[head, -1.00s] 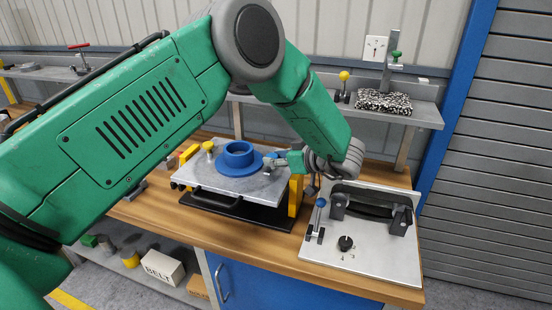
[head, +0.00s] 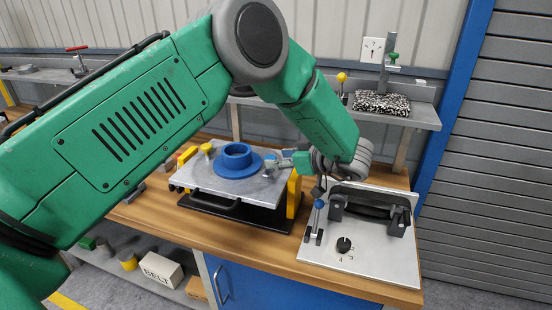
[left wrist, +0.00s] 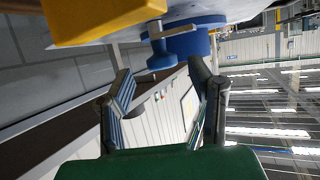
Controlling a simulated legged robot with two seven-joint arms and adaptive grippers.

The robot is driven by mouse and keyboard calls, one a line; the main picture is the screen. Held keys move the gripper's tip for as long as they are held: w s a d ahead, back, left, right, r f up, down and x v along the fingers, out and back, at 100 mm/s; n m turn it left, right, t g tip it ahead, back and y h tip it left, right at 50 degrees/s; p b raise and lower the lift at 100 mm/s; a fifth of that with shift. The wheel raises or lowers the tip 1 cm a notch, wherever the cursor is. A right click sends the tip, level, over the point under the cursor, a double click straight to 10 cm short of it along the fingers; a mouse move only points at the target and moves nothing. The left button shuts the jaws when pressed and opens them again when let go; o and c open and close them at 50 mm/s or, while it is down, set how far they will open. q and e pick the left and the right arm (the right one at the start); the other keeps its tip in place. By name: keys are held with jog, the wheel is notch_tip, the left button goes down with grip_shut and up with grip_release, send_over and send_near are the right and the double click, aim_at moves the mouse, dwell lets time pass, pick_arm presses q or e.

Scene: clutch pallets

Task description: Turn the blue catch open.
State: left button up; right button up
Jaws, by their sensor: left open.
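The blue catch (left wrist: 161,59) is a small blue knob on a metal stem beside a yellow block. It shows in the left wrist view just beyond and between the fingertips, apparently not gripped. In the head view the catch (head: 270,160) is small and partly hidden at the plate's right side, by the blue flanged ring. My left gripper (head: 280,163) reaches in from the right, its fingers pointing left at the catch. It is open, with both fingers spread in the left wrist view (left wrist: 161,76). My right gripper is not in view.
A blue flanged ring (head: 236,165) sits on the grey plate (head: 212,188), with yellow blocks (head: 293,195) at its side. A metal fixture (head: 372,262) with a blue-tipped lever (head: 318,215) and black knob (head: 344,244) stands at right. The bench front (head: 240,232) is clear.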

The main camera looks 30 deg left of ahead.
pick_arm(q)
jog(key=v, duration=1)
jog(key=shift+a, duration=0.1)
